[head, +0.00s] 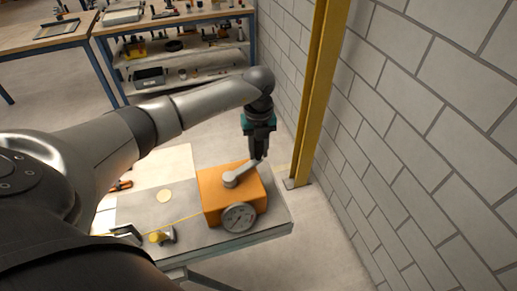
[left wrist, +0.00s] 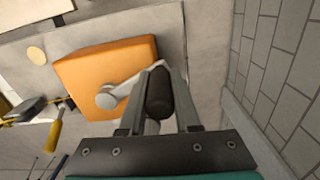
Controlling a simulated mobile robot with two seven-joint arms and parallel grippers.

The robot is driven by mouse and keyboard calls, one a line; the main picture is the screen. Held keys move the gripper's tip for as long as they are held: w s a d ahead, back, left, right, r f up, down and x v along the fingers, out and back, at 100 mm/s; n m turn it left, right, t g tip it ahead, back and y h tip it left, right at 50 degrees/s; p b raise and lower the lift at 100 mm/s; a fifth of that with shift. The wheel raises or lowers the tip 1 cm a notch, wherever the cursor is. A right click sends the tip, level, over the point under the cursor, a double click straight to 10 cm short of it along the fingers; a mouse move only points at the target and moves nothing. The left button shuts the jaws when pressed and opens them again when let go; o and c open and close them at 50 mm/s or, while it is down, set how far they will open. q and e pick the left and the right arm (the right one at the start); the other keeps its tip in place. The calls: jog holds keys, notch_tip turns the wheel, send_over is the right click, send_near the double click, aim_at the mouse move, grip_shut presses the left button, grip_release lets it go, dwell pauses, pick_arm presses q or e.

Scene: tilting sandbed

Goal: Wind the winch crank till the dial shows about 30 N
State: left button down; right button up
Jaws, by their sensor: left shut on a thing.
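The winch is an orange box (head: 212,189) on the table's right part, also large in the left wrist view (left wrist: 80,72). Its grey crank arm (head: 243,171) lies across the top from a round hub (left wrist: 107,97). The dial (head: 239,217) is on the box's front face; its reading is too small to tell. My left gripper (head: 259,153) points down over the crank's outer end. In the left wrist view its fingers (left wrist: 161,95) are shut around the dark crank handle (left wrist: 158,92). My right gripper is not in view.
The table (head: 268,231) also holds a yellow-handled tool (head: 163,237), a yellow cord (head: 187,219) and a round tan disc (head: 164,196). A yellow post (head: 316,90) and a block wall (head: 430,130) stand close on the right. Cluttered shelves (head: 185,60) are behind.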

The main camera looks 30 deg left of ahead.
pick_arm(q)
jog(key=s+d+m, duration=0.1)
jog(key=d+m, duration=0.1)
jog(key=s+d+m, duration=0.1)
jog(key=m, duration=0.2)
jog(key=shift+s+d, duration=0.15)
jog(key=shift+d, duration=0.2)
jog(key=c, duration=0.6)
grip_release()
jog(key=shift+r, duration=0.1)
notch_tip(320, 180, up, 15)
jog(key=shift+r+b, duration=0.1)
jog(key=shift+b, duration=0.4)
